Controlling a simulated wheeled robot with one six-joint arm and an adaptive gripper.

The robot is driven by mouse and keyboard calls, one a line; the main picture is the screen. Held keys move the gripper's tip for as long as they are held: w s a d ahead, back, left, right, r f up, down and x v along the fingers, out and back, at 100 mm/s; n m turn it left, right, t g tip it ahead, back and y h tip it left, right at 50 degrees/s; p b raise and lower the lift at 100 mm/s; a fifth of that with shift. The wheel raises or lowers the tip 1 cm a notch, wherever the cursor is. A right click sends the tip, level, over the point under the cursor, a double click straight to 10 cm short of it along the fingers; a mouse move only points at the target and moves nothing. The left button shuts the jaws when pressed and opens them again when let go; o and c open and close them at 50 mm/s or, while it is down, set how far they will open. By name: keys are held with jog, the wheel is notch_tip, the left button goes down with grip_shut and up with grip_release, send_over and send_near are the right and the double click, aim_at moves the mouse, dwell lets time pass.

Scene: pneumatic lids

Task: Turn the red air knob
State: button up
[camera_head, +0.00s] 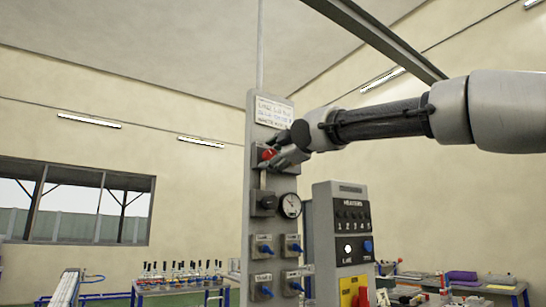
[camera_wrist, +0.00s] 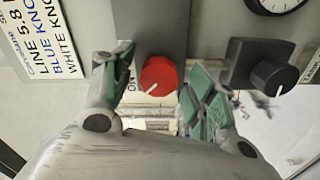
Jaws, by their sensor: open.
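The red air knob (camera_wrist: 158,76) is round with a white pointer line and sits on a dark grey block in the wrist view. In the head view the red knob (camera_head: 268,154) shows on the upper part of a tall grey panel (camera_head: 262,110). My gripper (camera_wrist: 155,82) is open, with its green-padded fingers on either side of the knob. A gap shows between the knob and each finger. In the head view my gripper (camera_head: 277,158) is at the knob and partly hides the block around it. How deep the fingertips reach past the knob is hard to tell.
A black knob (camera_wrist: 273,76) and a round gauge (camera_head: 290,205) are close by on the panel. Several blue valves (camera_head: 264,250) are lower down. A heater box (camera_head: 342,240) stands right of the panel. A bench with bottles (camera_head: 180,288) is at the left.

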jog(key=v, duration=1.1)
jog(key=shift+s+d, duration=0.25)
jog(key=s+d+f+m+g+h, duration=0.1)
jog(key=d+f+m+g+h, duration=0.3)
jog(key=f, duration=0.9)
jog(key=s+d+f+m+g+h, duration=0.15)
jog(key=d+f+m, duration=0.4)
jog(key=f, duration=0.85)
jog(key=s+d+f+m+g+h, duration=0.4)
jog(key=s+d+f+m, duration=0.8)
jog(key=s+d+f, duration=0.6)
notch_tip(320, 180, down, 5)
jog(key=d+g, duration=0.1)
jog(key=d, duration=0.1)
jog(key=shift+s+d+r, duration=0.15)
jog(key=shift+s+d, duration=0.15)
jog(key=shift+d, duration=0.05)
